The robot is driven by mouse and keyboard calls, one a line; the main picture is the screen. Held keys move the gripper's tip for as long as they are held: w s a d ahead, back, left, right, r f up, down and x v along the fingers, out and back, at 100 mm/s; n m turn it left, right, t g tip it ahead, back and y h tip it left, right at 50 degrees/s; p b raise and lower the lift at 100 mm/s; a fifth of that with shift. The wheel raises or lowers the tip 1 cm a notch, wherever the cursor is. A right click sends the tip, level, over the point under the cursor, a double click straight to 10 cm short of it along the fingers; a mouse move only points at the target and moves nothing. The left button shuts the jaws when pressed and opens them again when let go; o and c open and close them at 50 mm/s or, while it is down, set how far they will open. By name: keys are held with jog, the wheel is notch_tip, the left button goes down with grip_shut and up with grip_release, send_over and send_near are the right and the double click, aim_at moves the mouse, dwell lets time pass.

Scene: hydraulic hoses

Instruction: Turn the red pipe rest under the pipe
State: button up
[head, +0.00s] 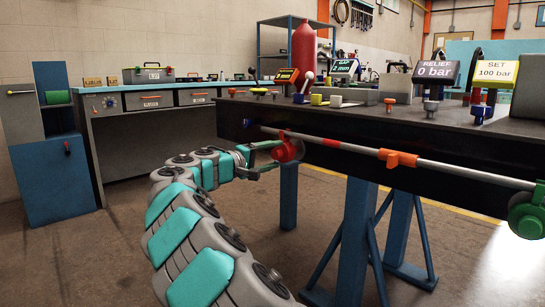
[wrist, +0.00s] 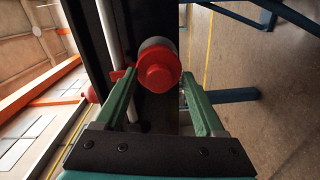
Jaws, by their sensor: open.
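The pale pipe (head: 340,146) runs along the bench front. My gripper (head: 265,158) is at the knob; the wrist view shows its two green fingers (wrist: 159,84) apart, one on each side of the knob. I cannot tell whether either finger touches it.
An orange clip (head: 398,158) sits on the pipe, and a green round rest (head: 527,215) is at its right end. The bench top (head: 365,112) holds gauges, valves and labelled displays. Blue bench legs (head: 356,225) stand below. The floor at left is open.

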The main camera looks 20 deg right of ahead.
jog(key=p+v, duration=0.1)
jog(key=v, duration=0.6)
jog(key=shift+a, duration=0.35)
jog(key=shift+s, duration=0.15)
